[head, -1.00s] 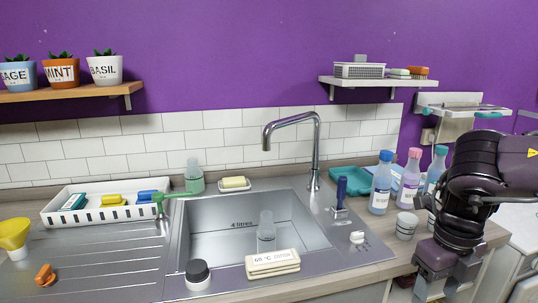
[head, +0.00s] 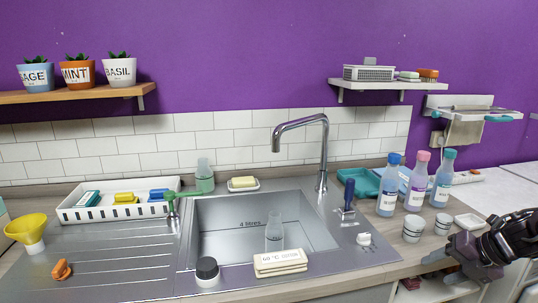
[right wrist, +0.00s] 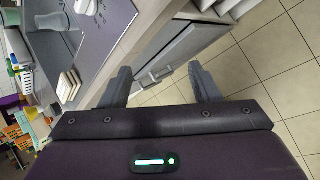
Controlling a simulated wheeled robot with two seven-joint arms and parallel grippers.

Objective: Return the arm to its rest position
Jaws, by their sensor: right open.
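My right gripper (head: 428,269) is at the lower right of the head view, beside the front edge of the worktop (head: 345,279). Its dark arm comes in from the right edge. In the right wrist view the two fingers of the right gripper (right wrist: 160,72) stand wide apart with nothing between them. Beyond them are a grey cabinet front (right wrist: 185,52) and the tiled floor (right wrist: 245,65). My left gripper is not in view.
The sink (head: 225,225) holds a clear beaker (head: 274,232). Floor space lies open before the cabinets.

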